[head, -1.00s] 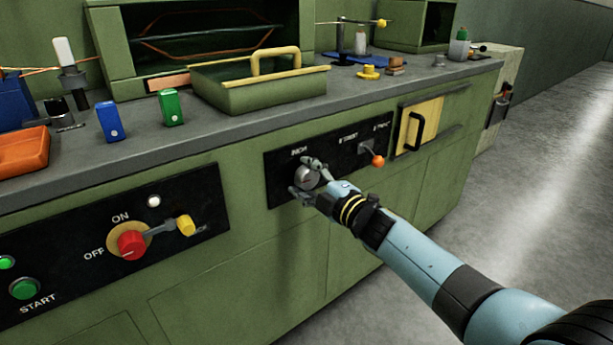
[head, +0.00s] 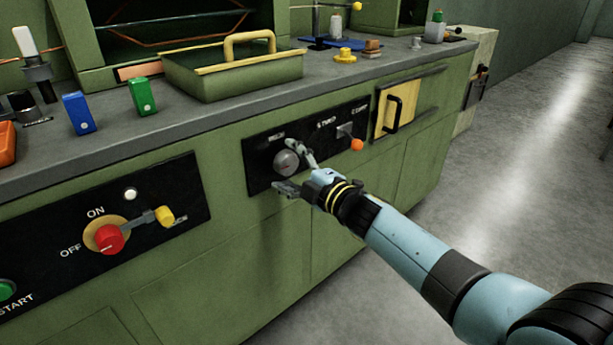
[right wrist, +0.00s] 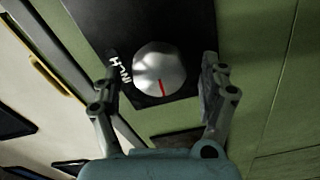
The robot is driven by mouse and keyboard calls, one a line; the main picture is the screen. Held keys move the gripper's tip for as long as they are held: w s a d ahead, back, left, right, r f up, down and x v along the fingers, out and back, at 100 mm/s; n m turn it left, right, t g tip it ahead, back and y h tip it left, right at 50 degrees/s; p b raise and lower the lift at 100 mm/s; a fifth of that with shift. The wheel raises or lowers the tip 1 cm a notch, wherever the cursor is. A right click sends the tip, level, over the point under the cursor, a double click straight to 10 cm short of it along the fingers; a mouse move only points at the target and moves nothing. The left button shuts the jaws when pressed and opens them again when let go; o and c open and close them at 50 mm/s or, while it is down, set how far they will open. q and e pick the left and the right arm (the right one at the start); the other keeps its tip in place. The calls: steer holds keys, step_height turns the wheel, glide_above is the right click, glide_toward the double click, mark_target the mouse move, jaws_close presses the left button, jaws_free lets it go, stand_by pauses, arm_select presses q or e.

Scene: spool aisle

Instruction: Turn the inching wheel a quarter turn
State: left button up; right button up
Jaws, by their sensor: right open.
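The inching wheel (head: 287,163) is a round silver knob on a black panel below the countertop. In the right wrist view the wheel (right wrist: 158,65) has a red line on its face, and the INCH label is beside it. My right gripper (head: 291,167) is open, with one finger above and one below the wheel in the head view. In the right wrist view its fingers (right wrist: 162,75) stand on either side of the wheel with gaps, touching neither side. My left gripper is not in view.
Right of the wheel is a lever with an orange knob (head: 357,145), then a yellow door (head: 394,108) with a black handle. To the left are a red rotary switch (head: 109,239) and a yellow-ended lever (head: 164,215). A green tray (head: 240,78) stands on the countertop.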

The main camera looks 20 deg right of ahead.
steer(key=v, duration=1)
steer(key=shift+s, duration=0.35)
steer(key=shift+d, duration=0.15)
steer(key=s+d+f+m+g+h+p, duration=0.1)
steer(key=s+d+f+m+g+h, duration=0.3)
steer(key=s+f, duration=0.8)
steer(key=s+d+f+m+g+h+p, duration=0.1)
steer(key=s+f+m+g, duration=0.3)
steer(key=s+f, duration=0.9)
steer(key=s+d+f+m+g, duration=0.1)
steer(key=s+f+m+g, duration=0.2)
steer(key=s, duration=0.6)
steer(key=s+d+f+m+g+h, duration=0.1)
steer(key=s+f+m, duration=0.3)
steer(key=s, duration=0.6)
steer(key=s+d+f+m+g+h, duration=0.1)
steer(key=s+f+m+g, duration=0.2)
steer(key=s+f, duration=0.4)
steer(key=s+g, duration=0.1)
steer(key=s, duration=0.2)
steer(key=shift+s+g, duration=0.25)
steer(key=shift+g, duration=0.05)
